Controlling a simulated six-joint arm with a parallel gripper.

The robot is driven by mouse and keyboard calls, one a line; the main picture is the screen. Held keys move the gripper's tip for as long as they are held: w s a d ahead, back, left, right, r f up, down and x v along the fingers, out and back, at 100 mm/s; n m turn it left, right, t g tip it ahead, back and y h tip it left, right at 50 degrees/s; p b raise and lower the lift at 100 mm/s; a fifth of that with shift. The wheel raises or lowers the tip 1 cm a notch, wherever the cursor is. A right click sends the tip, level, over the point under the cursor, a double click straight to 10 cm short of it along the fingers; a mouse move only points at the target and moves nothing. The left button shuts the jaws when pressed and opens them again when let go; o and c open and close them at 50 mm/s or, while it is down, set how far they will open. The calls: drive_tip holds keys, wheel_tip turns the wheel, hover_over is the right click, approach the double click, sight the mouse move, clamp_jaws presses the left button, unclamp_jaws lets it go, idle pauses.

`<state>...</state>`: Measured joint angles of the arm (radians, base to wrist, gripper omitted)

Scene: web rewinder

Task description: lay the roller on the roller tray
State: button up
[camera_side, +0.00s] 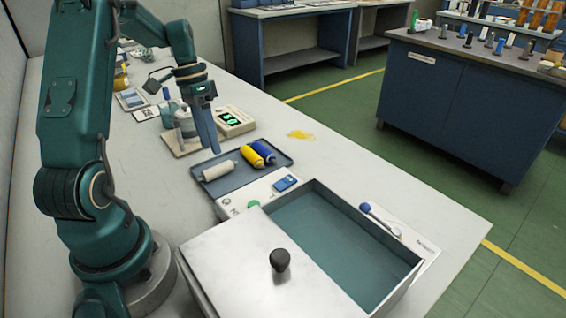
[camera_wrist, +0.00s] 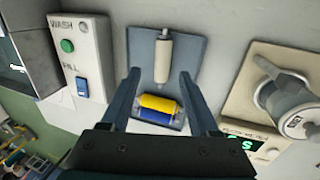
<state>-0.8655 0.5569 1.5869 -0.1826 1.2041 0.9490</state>
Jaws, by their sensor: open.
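A dark blue-grey roller tray (camera_side: 241,177) lies on the bench and also shows in the wrist view (camera_wrist: 140,45). A cream roller (camera_side: 218,171) lies at its left end in the side view; it also shows in the wrist view (camera_wrist: 163,57). A yellow roller (camera_side: 251,156) and a blue roller (camera_side: 265,152) lie side by side on the tray's other end, and both show in the wrist view. My gripper (camera_side: 209,146) is open and empty, pointing down above the tray area. In the wrist view its fingertips (camera_wrist: 160,76) frame the gap between the cream and yellow rollers.
A basin (camera_side: 412,262) with a metal lid (camera_side: 235,265) and black knob (camera_side: 280,260) stands in front. A panel with a green button (camera_wrist: 67,46) adjoins the tray. A device with a green display (camera_side: 232,121) stands behind. The right bench edge is mostly clear.

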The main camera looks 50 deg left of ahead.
drive_tip(key=v, duration=0.7)
drive_tip(key=d+r+t+y, duration=0.25)
drive_tip(key=d+r, duration=0.25)
drive_tip(key=d, duration=0.7)
drive_tip(key=s+d+f+t, duration=0.3)
drive_tip(key=s+d, duration=0.5)
drive_tip(key=d, duration=0.2)
drive_tip(key=shift+y, duration=0.25)
